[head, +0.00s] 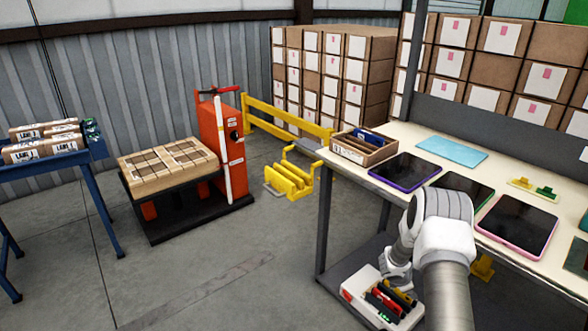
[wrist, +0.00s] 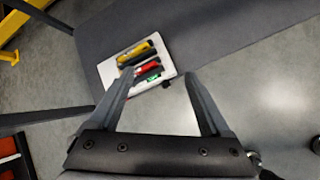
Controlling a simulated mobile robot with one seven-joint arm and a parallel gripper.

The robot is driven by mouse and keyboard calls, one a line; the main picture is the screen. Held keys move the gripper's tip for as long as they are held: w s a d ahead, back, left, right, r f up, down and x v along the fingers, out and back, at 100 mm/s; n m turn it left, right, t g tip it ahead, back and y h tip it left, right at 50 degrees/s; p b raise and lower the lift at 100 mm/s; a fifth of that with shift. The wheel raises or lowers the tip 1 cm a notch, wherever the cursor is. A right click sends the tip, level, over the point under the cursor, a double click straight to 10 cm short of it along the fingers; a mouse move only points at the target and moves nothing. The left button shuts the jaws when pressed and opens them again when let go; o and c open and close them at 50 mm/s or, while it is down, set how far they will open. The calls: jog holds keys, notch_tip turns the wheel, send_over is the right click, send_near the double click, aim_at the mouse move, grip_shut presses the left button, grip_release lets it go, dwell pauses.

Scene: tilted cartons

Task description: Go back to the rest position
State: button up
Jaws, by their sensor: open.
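My gripper (wrist: 161,80) is open and empty in the wrist view, its two dark fingers spread apart. It points down toward a white tray (wrist: 109,70) on the dark lower shelf, with yellow, red and green items in it. The head view shows the same tray (head: 352,286) below the table, partly hidden by my arm. My white and grey arm reaches down over the table's front edge there. My fingertips are mostly hidden in the head view.
The table (head: 400,187) holds several tablets, a blue mat (head: 451,151) and a cardboard box (head: 363,149). A yellow rack (head: 290,181) stands on the floor left of it. An orange lift (head: 228,150) carries a carton (head: 168,166). The floor in front is clear.

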jog(key=s+a+r+m, duration=0.1)
jog(key=s+r+m, duration=0.15)
jog(key=r, duration=0.75)
jog(key=s+a+r+m+h, duration=0.1)
jog(key=a+r+m, duration=0.15)
jog(key=r, duration=0.75)
jog(key=s+r+m, duration=0.2)
jog(key=r+m, duration=0.2)
jog(key=r, duration=0.6)
jog(key=s+a+r+m+y, duration=0.1)
jog(key=s+a+r+m, duration=0.3)
jog(key=s, duration=0.3)
jog(key=s+a+r+m+y, duration=0.1)
jog(key=s+a+r+y, duration=0.1)
jog(key=s+a+r, duration=0.3)
jog(key=s+a+r+m+y, duration=0.1)
jog(key=s+a+r+m, duration=0.2)
jog(key=s+r, duration=0.35)
jog(key=s+a+m+t+y, duration=0.1)
jog(key=s+a+m+y, duration=0.15)
jog(key=s+a, duration=0.65)
notch_tip(320, 180, up, 16)
jog(key=s+d+p, duration=0.1)
jog(key=s+p, duration=0.1)
jog(key=p, duration=1.4)
jog(key=shift+d+f+y, duration=0.25)
jog(key=shift+d+y, duration=0.1)
jog(key=shift+d, duration=0.15)
